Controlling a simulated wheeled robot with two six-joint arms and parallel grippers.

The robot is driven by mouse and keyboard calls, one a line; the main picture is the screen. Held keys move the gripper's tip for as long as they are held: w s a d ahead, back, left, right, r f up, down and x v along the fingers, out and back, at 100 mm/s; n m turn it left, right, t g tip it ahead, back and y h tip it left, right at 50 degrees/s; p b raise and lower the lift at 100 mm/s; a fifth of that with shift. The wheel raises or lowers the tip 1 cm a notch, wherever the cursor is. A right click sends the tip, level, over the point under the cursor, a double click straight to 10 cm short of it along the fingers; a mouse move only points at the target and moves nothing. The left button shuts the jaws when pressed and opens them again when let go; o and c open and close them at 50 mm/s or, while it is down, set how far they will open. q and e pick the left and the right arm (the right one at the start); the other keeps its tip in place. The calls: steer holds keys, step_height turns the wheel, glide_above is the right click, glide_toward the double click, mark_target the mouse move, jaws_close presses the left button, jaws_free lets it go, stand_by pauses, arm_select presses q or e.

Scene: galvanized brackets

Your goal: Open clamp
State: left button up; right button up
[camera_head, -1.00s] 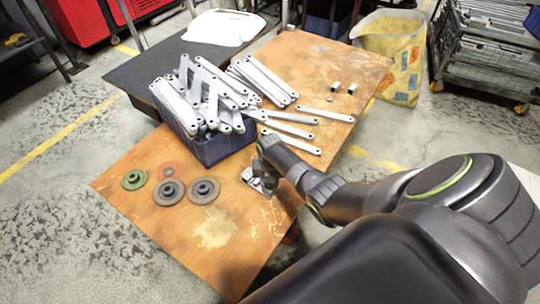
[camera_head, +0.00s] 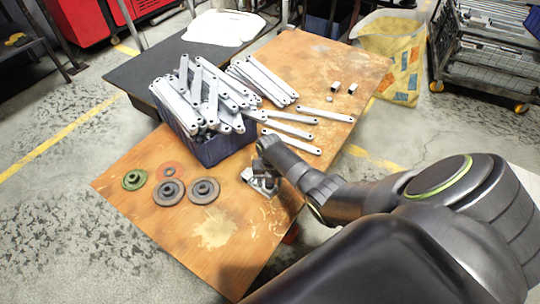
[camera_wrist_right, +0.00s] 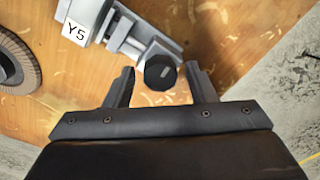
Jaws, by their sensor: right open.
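The clamp is a grey metal piece with a white label reading Y5. It lies on the wooden table near its right edge in the head view (camera_head: 260,184). In the right wrist view the clamp body (camera_wrist_right: 118,27) is at the top, and its round black knob (camera_wrist_right: 160,72) points toward my gripper. My right gripper (camera_wrist_right: 160,68) is open, with one finger on each side of the knob and a visible gap on both sides. In the head view my right wrist hides part of the clamp. My left gripper is not in view.
Grey flanged discs (camera_head: 204,190) and a green one (camera_head: 134,179) lie left of the clamp. A dark blue bin (camera_head: 213,150) full of galvanized brackets (camera_head: 205,95) stands behind it. Loose brackets (camera_head: 292,130) lie to the right. The table's front part (camera_head: 225,262) is clear.

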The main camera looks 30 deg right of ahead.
steer(key=m+p, duration=0.1)
steer(key=m, duration=0.3)
steer(key=m+p, duration=0.1)
steer(key=m, duration=0.8)
steer(key=shift+m+p, duration=0.35)
steer(key=shift+m, duration=0.05)
steer(key=m, duration=0.4)
stand_by(0.3)
steer(key=c, duration=0.9)
